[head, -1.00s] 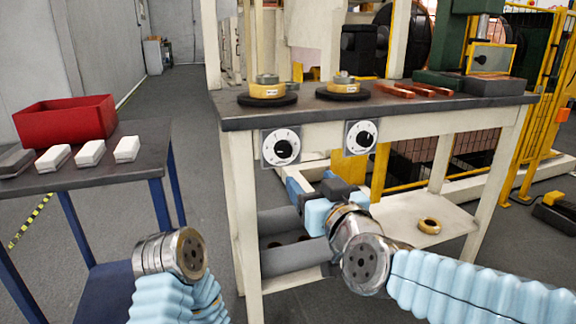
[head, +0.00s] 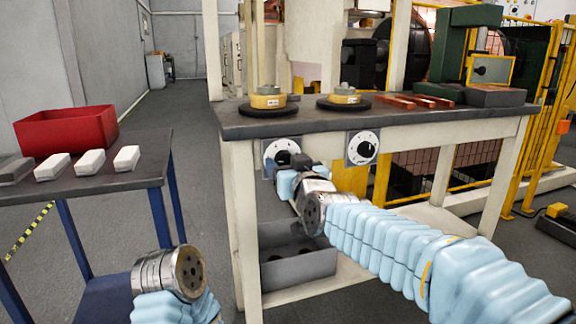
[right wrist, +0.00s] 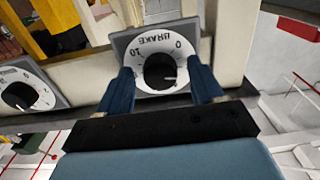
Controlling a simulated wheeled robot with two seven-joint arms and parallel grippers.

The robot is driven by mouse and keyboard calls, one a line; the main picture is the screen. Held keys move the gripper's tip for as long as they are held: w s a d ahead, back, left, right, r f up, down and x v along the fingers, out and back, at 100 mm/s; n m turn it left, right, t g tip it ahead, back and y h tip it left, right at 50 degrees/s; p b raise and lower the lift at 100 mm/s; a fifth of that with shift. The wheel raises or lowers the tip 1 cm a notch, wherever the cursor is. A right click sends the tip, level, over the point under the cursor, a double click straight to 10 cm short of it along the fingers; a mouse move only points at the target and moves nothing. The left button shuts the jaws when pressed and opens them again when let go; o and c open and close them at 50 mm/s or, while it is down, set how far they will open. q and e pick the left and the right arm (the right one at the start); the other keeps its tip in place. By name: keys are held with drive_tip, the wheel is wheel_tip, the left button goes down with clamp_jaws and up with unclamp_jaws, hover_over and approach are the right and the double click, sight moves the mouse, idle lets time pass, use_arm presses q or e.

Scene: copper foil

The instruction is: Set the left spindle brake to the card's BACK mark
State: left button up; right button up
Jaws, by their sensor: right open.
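The left spindle brake dial (head: 270,146) is a white round scale with a black knob on the front edge of the workbench. It is partly hidden behind my right gripper (head: 290,168). In the right wrist view the dial (right wrist: 135,65) appears upside down, with "BRAKE", 0 and 10 readable. Its black knob (right wrist: 160,70) lies between the two blue fingers of my open right gripper (right wrist: 162,86); I cannot tell whether they touch it. The right brake dial (head: 362,147) is uncovered. My left gripper is out of view; only part of its arm shows. I cannot make out the card.
The workbench (head: 420,120) carries two spindles with yellow rolls (head: 268,101) (head: 345,98) and copper bars (head: 410,101). A grey bin (head: 300,268) is on its lower shelf. A side table at left holds a red bin (head: 65,130) and white blocks (head: 90,162). Floor between the tables is clear.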

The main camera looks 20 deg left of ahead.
drive_tip(key=c, duration=1)
drive_tip(key=shift+c, duration=0.2)
